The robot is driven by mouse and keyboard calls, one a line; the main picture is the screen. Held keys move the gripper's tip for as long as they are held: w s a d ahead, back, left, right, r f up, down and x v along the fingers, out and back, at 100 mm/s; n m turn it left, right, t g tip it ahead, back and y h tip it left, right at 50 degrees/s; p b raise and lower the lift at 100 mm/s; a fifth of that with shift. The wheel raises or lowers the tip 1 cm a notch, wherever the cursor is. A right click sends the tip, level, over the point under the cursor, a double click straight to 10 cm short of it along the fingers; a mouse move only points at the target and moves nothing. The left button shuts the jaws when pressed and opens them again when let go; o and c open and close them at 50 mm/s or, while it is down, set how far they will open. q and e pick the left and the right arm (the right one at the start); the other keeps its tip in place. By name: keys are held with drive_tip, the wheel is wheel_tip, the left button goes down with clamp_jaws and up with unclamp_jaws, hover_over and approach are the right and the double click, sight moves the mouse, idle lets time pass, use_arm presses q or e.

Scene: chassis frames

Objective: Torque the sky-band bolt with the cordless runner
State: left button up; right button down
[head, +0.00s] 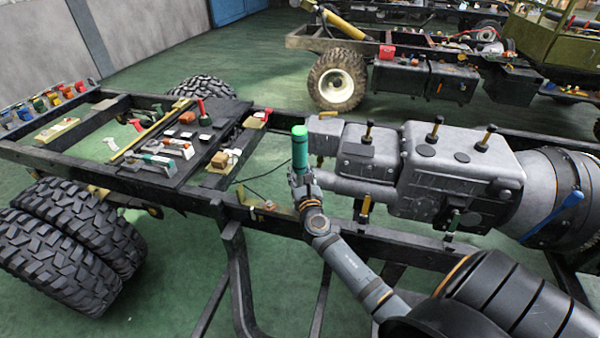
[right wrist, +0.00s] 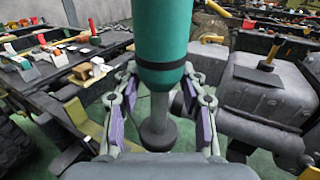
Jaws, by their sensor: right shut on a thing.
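My right gripper (head: 299,174) is shut on a green, upright cylindrical tool (head: 300,148), which looks like the cordless runner. In the right wrist view the gripper (right wrist: 160,88) has its purple-padded fingers on either side of the tool's teal body (right wrist: 162,40); a grey shaft with a dark round end shows below it. The tool is left of the grey gearbox (head: 420,170). I cannot make out a sky-coloured band on any. My left gripper is out of view.
A black deck (head: 190,140) on the chassis frame carries clamps and small blocks. A blue-handled bar (head: 552,216) lies against the bell housing at right. Large tyres (head: 65,245) stand at left.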

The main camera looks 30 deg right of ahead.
drive_tip(key=shift+s+f+b, duration=0.1)
drive_tip(key=shift+f+b, duration=0.4)
drive_tip(key=shift+b, duration=0.05)
idle(0.5)
drive_tip(key=shift+f, duration=0.2)
idle(0.6)
drive_tip(key=shift+r+p, duration=0.15)
drive_tip(key=shift+p, duration=0.25)
idle(0.5)
drive_tip(key=shift+r, duration=0.1)
idle(0.6)
drive_tip(key=shift+r+p, duration=1.6)
drive_tip(key=shift+r, duration=0.1)
